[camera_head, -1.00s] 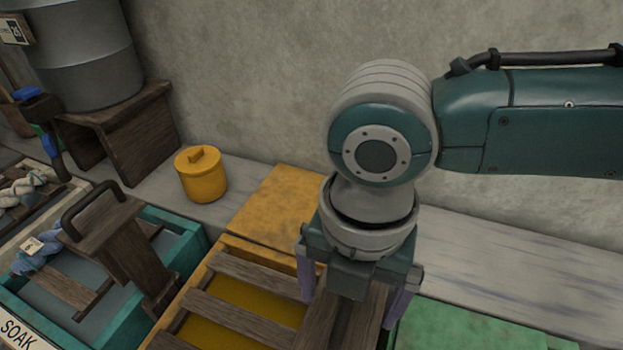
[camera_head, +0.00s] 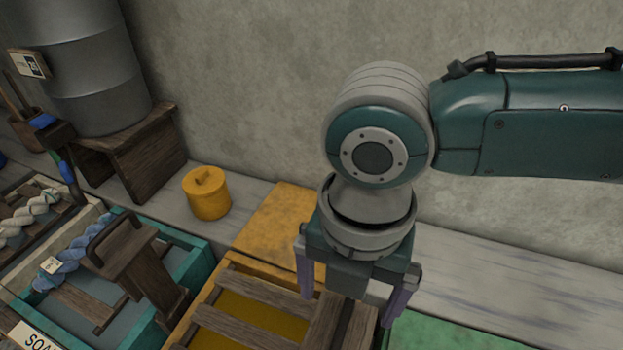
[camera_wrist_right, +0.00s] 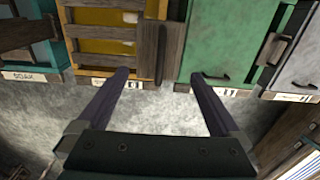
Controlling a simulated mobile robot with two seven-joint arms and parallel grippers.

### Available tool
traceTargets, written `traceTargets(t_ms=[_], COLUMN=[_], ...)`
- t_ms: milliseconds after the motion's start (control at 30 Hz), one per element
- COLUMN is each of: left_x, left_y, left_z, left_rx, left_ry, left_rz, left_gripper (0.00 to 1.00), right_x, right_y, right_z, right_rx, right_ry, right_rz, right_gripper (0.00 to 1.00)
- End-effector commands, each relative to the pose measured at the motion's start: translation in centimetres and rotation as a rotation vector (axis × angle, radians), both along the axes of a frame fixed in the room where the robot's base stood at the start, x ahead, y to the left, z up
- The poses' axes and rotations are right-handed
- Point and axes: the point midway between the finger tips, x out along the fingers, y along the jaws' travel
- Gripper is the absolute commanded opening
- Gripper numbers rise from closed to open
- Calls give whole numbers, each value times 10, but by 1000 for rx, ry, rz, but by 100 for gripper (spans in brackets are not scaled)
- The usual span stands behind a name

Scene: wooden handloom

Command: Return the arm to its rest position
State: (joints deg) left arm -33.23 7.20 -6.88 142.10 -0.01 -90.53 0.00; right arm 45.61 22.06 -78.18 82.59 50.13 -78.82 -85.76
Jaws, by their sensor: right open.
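My right gripper (camera_head: 347,298) hangs from the green arm over the right edge of the yellow vat (camera_head: 262,309) in the head view. Its two purple fingers are spread apart. The yellow vat (camera_wrist_right: 95,62) and the green vat (camera_wrist_right: 215,55) lie beyond the fingertips there. My left gripper is in neither view.
A teal soak vat (camera_head: 200,255) with a wooden press (camera_head: 135,255) on it stands left. A yellow lidded pot (camera_head: 207,195) sits on the ledge behind. A grey drum (camera_head: 85,70) rests on a wooden stand (camera_head: 130,160). A concrete wall (camera_head: 260,70) closes the back.

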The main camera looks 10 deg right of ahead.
Motion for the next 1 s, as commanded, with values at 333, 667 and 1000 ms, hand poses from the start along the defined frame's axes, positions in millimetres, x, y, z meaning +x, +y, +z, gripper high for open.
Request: traceTargets(t_ms=[333,667,1000], left_x=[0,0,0], left_y=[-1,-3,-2], left_z=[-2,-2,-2], left_rx=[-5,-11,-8], left_ry=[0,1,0], left_rz=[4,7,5], left_gripper=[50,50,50], right_x=[-1,-63,-80], right_y=[2,86,19], right_z=[-2,20,51], right_rx=[3,315,472], right_ry=[1,52,57], right_rz=[-3,-506,-1655], right_gripper=[100,100,100])
